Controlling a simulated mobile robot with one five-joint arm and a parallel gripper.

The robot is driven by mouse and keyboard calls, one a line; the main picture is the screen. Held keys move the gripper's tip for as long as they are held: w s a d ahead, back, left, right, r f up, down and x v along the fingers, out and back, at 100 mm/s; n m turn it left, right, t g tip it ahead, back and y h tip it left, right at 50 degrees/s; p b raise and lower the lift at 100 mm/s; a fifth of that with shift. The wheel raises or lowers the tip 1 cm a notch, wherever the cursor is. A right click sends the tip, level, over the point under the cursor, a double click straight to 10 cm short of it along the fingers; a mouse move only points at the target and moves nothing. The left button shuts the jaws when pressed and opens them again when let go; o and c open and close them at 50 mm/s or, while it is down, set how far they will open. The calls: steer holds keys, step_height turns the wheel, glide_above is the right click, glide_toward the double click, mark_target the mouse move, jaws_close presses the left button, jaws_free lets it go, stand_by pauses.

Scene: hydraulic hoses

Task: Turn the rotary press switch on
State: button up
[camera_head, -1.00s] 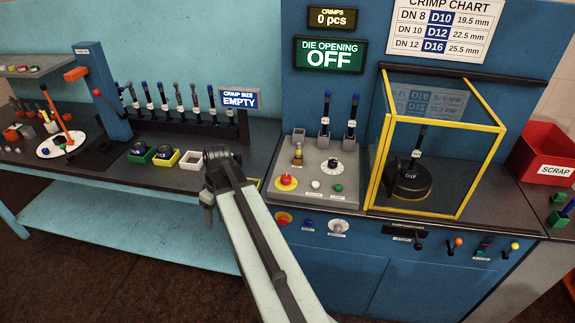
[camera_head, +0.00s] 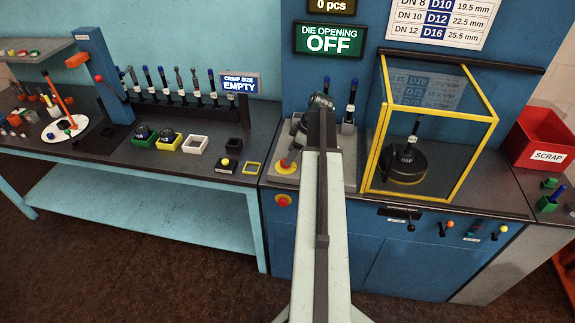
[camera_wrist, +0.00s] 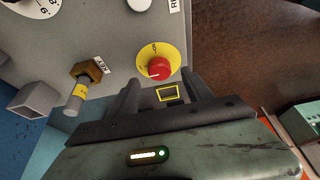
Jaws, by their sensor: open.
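On the grey control panel, a red knob on a round yellow plate, likely the rotary press switch, shows in the wrist view (camera_wrist: 158,66) and at the left of the panel in the head view (camera_head: 286,166). The plate carries small dark lettering too small to read surely. My gripper (camera_wrist: 160,85) is open and empty. Its fingers point toward the panel near the red knob, with no clear contact. In the head view, my arm covers much of the panel and hides my fingertips.
A brass piece labelled KEY (camera_wrist: 88,72) and a numbered dial (camera_wrist: 35,6) lie near the red knob. Right of the panel stands a yellow-framed guard box (camera_head: 462,160). A front red button (camera_head: 283,200) sits below; the workbench (camera_head: 110,150) extends left.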

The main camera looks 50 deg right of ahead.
steer(key=b+x, duration=0.2)
steer(key=x, duration=0.2)
steer(key=shift+f, duration=0.1)
